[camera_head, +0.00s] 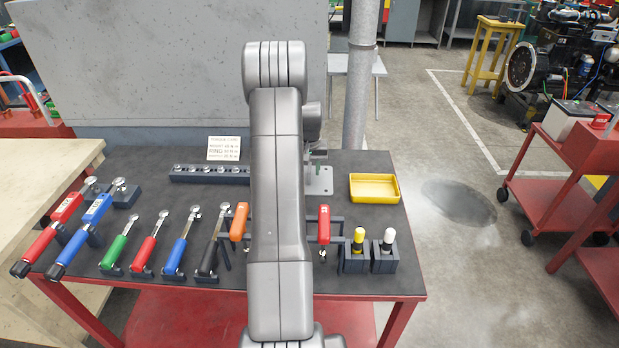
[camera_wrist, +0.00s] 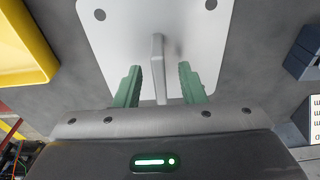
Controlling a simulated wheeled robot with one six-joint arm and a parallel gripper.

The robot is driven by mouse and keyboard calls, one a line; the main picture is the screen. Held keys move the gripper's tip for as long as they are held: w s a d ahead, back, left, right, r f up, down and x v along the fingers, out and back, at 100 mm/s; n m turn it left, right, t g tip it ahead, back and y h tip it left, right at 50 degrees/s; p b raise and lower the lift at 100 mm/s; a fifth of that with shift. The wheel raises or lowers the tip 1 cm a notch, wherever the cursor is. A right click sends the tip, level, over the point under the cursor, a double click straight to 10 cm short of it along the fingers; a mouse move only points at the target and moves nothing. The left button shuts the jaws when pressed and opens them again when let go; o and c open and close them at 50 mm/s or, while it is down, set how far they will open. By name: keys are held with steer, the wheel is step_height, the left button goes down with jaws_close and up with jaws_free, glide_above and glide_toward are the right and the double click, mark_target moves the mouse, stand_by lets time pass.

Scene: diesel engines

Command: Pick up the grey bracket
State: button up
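The grey bracket is a flat light-grey plate (camera_wrist: 110,38) with holes near its corners and an upright fin standing from its middle. In the head view the bracket (camera_head: 322,183) lies on the dark bench top, partly hidden by my arm. My gripper (camera_wrist: 160,66) has two green fingers, spread apart with one on each side of the fin. A gap shows between the fin and each finger, so the gripper is open and holds nothing. In the head view the gripper (camera_head: 315,160) is mostly hidden behind my arm.
A yellow tray (camera_head: 374,188) stands right of the bracket; it also shows in the wrist view (camera_wrist: 22,45). A dark socket rail (camera_head: 208,174) and a printed card (camera_head: 224,148) are to the left. Torque wrenches and holders with yellow- and white-topped tools (camera_head: 384,252) line the bench front.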

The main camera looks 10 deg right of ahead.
jaws_close()
